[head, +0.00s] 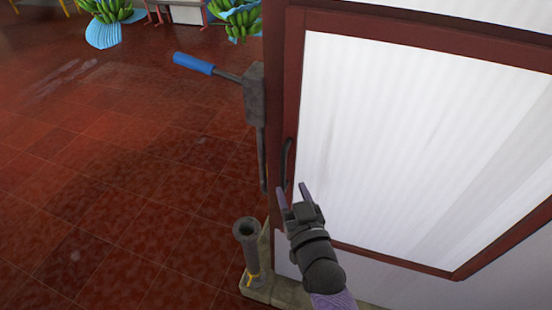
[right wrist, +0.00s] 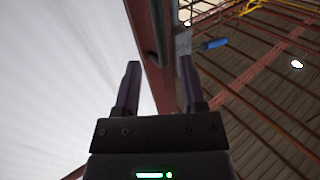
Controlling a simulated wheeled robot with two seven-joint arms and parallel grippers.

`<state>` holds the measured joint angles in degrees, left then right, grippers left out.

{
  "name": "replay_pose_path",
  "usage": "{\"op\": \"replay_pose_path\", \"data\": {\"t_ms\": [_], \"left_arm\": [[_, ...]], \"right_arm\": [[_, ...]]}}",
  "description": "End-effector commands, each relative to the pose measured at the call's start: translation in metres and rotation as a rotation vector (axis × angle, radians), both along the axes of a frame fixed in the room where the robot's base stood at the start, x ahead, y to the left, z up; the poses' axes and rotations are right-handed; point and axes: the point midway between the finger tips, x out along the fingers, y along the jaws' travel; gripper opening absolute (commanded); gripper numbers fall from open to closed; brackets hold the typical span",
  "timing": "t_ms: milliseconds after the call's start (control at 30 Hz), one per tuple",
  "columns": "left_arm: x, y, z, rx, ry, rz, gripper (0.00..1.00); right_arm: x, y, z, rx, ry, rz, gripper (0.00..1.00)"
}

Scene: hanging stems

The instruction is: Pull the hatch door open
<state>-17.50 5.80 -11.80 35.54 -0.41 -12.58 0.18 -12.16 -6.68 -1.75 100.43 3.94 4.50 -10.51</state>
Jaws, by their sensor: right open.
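The hatch door (head: 400,140) is a white ribbed panel in a dark red frame, at the right of the head view. It looks shut. Its dark handle (head: 287,160) is a thin upright bar on the left side of the frame. My right gripper (head: 293,190) is open and empty, just below and beside the handle's lower end. In the right wrist view, the handle (right wrist: 155,40) runs beyond the fingertips, and the open jaws (right wrist: 158,75) point up toward it. I cannot tell whether a finger touches it. My left gripper is not in view.
A grey lever box (head: 255,95) with a blue grip (head: 193,63) sticks out left of the door frame. A grey upright tube (head: 247,250) stands below it. Green banana bunches (head: 108,10) hang at the back. The red tiled floor (head: 110,170) at left is clear.

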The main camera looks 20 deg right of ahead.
Motion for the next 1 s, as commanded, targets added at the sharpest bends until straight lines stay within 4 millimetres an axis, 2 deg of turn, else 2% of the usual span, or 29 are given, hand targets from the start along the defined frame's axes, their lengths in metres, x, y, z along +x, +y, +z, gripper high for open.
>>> {"op": "replay_pose_path", "data": {"t_ms": [100, 300, 433, 667, 767, 933, 1000], "left_arm": [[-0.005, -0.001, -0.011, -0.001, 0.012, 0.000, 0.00], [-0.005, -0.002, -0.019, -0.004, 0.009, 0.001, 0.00], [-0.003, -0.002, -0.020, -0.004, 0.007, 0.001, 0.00], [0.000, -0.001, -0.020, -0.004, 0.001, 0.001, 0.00], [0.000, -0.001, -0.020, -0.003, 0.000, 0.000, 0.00], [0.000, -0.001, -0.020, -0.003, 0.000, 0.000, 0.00], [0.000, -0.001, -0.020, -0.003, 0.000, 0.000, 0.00]], "right_arm": [[0.031, 0.000, -0.003, 0.000, -0.003, 0.000, 0.53], [0.062, 0.000, -0.003, 0.000, 0.001, 0.001, 0.53], [0.070, 0.000, -0.001, 0.000, 0.001, 0.001, 0.53], [0.071, 0.000, -0.001, 0.000, 0.002, 0.001, 0.53], [0.071, 0.000, -0.001, 0.000, 0.002, 0.001, 0.36], [0.070, 0.000, -0.001, 0.000, 0.002, 0.001, 0.00], [0.070, 0.000, -0.001, 0.000, 0.002, 0.001, 0.00]]}}
